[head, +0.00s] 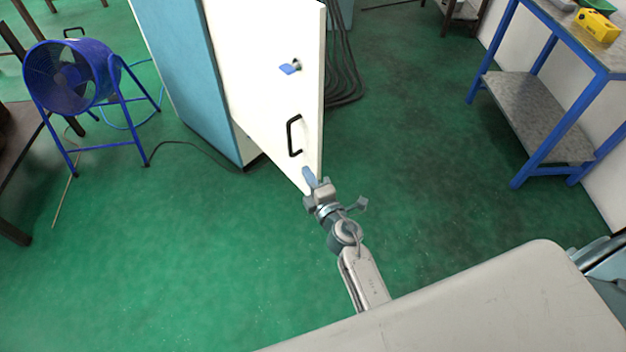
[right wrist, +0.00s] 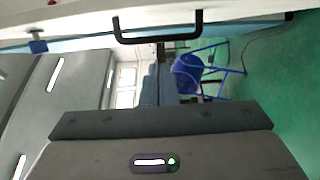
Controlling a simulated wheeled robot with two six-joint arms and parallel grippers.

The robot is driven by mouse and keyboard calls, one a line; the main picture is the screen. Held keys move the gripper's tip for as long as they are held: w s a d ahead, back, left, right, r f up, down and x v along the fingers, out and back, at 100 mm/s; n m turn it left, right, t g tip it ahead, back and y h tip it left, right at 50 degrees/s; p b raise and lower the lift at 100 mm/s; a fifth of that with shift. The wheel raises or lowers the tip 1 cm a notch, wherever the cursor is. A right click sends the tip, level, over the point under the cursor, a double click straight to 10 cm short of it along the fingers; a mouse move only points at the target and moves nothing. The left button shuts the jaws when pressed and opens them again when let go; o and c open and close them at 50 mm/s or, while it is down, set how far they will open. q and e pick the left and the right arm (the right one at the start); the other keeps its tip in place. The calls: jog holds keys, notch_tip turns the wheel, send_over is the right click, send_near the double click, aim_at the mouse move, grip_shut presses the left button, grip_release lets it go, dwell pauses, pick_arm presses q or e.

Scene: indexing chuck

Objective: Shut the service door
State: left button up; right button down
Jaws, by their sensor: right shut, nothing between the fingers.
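The service door (head: 262,95) is a tall white panel at the front of a light-blue cabinet (head: 183,75). It carries a black bar handle (head: 294,136) and blue latches (head: 290,69). I cannot tell how far it stands open. My right gripper (head: 312,184) is shut and empty at the door's lower free corner, close to a blue piece there; whether it touches is unclear. In the right wrist view the handle (right wrist: 158,38) crosses the top, with a blue latch (right wrist: 37,45) to its left. My left gripper is not in view.
A blue drum fan (head: 70,75) stands on the floor at left. Dark cables (head: 343,60) hang behind the door's right edge. A blue-framed bench (head: 545,95) with a yellow item (head: 598,26) stands at right. The green floor between door and bench is clear.

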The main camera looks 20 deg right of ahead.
aim_at(310, 152)
jog(key=w, duration=0.7)
jog(key=shift+a, duration=0.25)
jog(key=shift+w+d, duration=0.3)
jog(key=shift+d, duration=0.6)
jog(key=shift+w+d, duration=0.25)
jog(key=shift+d, duration=0.6)
